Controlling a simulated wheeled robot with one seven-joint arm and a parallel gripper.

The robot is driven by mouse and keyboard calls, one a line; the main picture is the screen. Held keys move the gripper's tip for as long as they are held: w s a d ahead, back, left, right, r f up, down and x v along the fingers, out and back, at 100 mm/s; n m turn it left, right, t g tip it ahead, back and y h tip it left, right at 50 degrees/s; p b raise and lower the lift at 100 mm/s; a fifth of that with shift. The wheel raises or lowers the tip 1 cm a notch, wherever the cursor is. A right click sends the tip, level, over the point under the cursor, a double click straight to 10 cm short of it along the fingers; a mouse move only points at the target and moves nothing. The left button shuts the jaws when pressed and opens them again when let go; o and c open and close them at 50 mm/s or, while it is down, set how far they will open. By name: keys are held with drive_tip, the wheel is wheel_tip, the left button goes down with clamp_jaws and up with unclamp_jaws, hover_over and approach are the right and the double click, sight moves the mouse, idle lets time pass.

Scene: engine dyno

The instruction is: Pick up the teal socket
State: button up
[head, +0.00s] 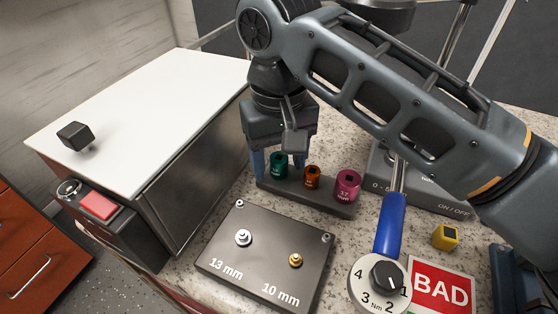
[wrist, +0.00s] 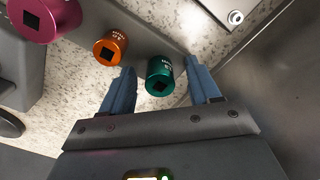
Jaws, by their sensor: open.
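The teal socket (head: 279,165) stands at the left end of a grey socket rack (head: 327,205) in the head view. In the wrist view the teal socket (wrist: 160,76) sits between the fingertips of my gripper (wrist: 158,72). The gripper also shows in the head view (head: 277,160), pointing down over the rack's left end. Its blue fingers are open, one on each side of the teal socket, with visible gaps in the wrist view. An orange socket (head: 312,177) and a magenta socket (head: 347,186) stand to the right in the same rack.
A dark plate (head: 262,268) marked 13 mm and 10 mm lies in front of the rack. A blue-handled torque wrench (head: 389,225), a numbered dial (head: 366,286), a yellow cube (head: 445,237) and a BAD sign (head: 442,286) are to the right. A white-topped cabinet (head: 150,110) stands left.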

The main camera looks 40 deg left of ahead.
sight(282, 160)
drive_tip(key=shift+c, duration=0.3)
drive_tip(key=c, duration=1)
drive_tip(key=shift+r, duration=0.5)
drive_tip(key=r, duration=0.3)
drive_tip(key=shift+d+r+b, duration=0.2)
drive_tip(key=shift+d+b, duration=0.1)
drive_tip(key=shift+d, duration=0.05)
drive_tip(key=s+d+r, duration=0.1)
drive_tip(key=d+r, duration=0.1)
drive_tip(key=d, duration=0.1)
drive_tip(key=s+d+r, duration=0.1)
drive_tip(key=d+r, duration=0.1)
drive_tip(key=d, duration=0.2)
drive_tip(key=s+d+r, duration=0.1)
drive_tip(key=d+r, duration=0.1)
drive_tip(key=d, duration=0.1)
drive_tip(key=shift+s+d+r+p, duration=0.1)
drive_tip(key=shift+d+r+p, duration=0.15)
drive_tip(key=shift+r+p, duration=0.05)
